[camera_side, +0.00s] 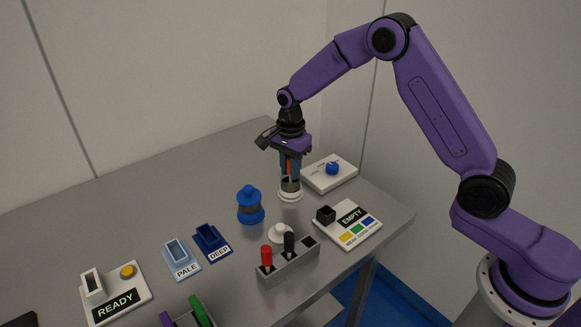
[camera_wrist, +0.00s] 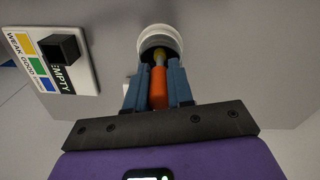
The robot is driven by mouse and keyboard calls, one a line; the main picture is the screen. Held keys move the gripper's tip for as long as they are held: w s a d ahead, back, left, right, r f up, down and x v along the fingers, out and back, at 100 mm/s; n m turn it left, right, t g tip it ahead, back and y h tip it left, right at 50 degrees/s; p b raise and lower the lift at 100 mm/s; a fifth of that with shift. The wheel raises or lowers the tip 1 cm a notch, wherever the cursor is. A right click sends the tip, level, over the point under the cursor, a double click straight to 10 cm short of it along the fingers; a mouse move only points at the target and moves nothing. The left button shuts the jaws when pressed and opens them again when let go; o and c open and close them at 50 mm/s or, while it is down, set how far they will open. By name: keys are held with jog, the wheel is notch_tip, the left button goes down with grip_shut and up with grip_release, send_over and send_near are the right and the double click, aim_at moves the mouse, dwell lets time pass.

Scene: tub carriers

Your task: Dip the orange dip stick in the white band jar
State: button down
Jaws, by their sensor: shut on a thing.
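My gripper (camera_side: 290,172) is shut on the orange dip stick (camera_side: 289,167), which hangs upright between the blue fingers. In the wrist view, the fingers (camera_wrist: 157,88) grip the stick's orange handle (camera_wrist: 158,92). The white band jar (camera_side: 291,194) stands open right below the gripper, with its round white rim (camera_wrist: 177,40) in the wrist view. The stick's yellowish lower part (camera_wrist: 158,57) overlaps the jar mouth and appears to reach inside; its tip and depth are hard to see.
A white lid (camera_side: 281,234) lies nearer the camera, beside a grey rack (camera_side: 288,268) holding red and black sticks. A lidded blue jar (camera_side: 250,208) stands left. The EMPTY board (camera_side: 347,231) and a blue-knobbed white box (camera_side: 330,176) are right. PALE (camera_side: 181,262), DEEP (camera_side: 212,243) and READY (camera_side: 117,301) stations stand left.

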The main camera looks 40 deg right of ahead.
jog(key=shift+r, duration=0.15)
dwell(0.3)
jog(key=shift+r, duration=4.4)
jog(key=shift+s, duration=0.1)
